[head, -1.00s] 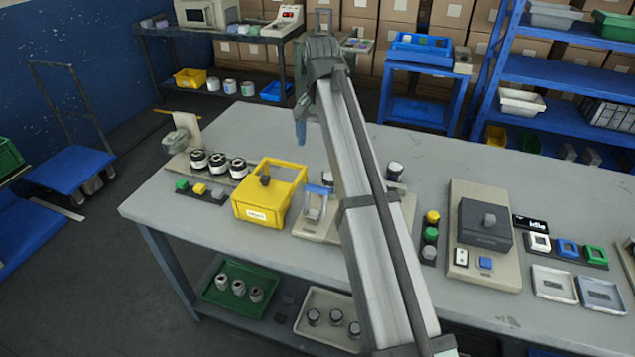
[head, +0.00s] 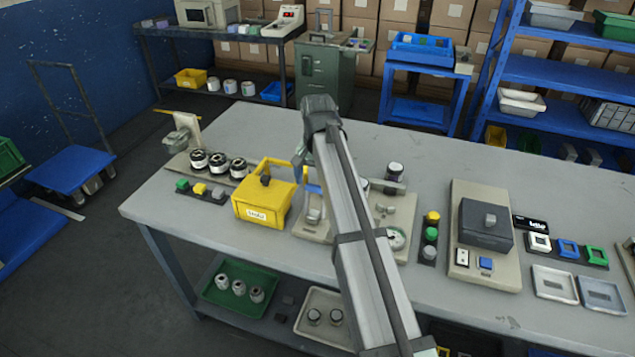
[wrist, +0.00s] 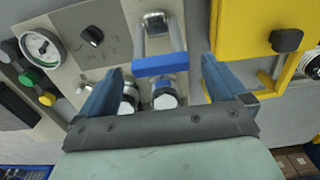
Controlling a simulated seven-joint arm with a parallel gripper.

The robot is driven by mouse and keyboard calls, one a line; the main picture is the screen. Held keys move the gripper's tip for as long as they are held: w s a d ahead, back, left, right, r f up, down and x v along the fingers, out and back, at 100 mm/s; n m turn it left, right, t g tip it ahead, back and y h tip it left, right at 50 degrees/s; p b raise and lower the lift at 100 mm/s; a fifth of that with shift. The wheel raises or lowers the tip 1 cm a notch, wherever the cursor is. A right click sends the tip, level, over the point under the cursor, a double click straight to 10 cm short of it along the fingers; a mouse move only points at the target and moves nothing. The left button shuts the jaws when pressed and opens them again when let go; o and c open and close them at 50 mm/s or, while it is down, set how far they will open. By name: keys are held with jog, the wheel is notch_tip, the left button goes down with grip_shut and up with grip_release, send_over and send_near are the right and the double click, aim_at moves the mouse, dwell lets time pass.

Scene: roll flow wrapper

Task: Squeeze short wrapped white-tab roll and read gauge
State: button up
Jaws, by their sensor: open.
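My gripper (wrist: 160,90) is open, its two blue fingers spread and pointing at the bench fixture. Between and beyond them are a blue-barred handle (wrist: 160,64) and two white-topped rolls, one in the middle (wrist: 165,98) and one near the left finger (wrist: 128,104). I cannot tell tab colours or which roll is the short one. Nothing is visibly gripped. The round gauge (wrist: 40,46) is at upper left in the wrist view and also shows in the head view (head: 396,239); its reading is too small to tell. In the head view, my arm hides most of the gripper.
A yellow carrier (head: 263,208) stands close left of the fixture, and upper right in the wrist view (wrist: 265,35). Three dark-and-white rolls (head: 218,163) stand farther left. Stacked buttons (head: 431,235) and a grey-lidded unit (head: 485,225) stand right.

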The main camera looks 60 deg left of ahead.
jog(key=shift+f, duration=0.7)
jog(key=c, duration=1.5)
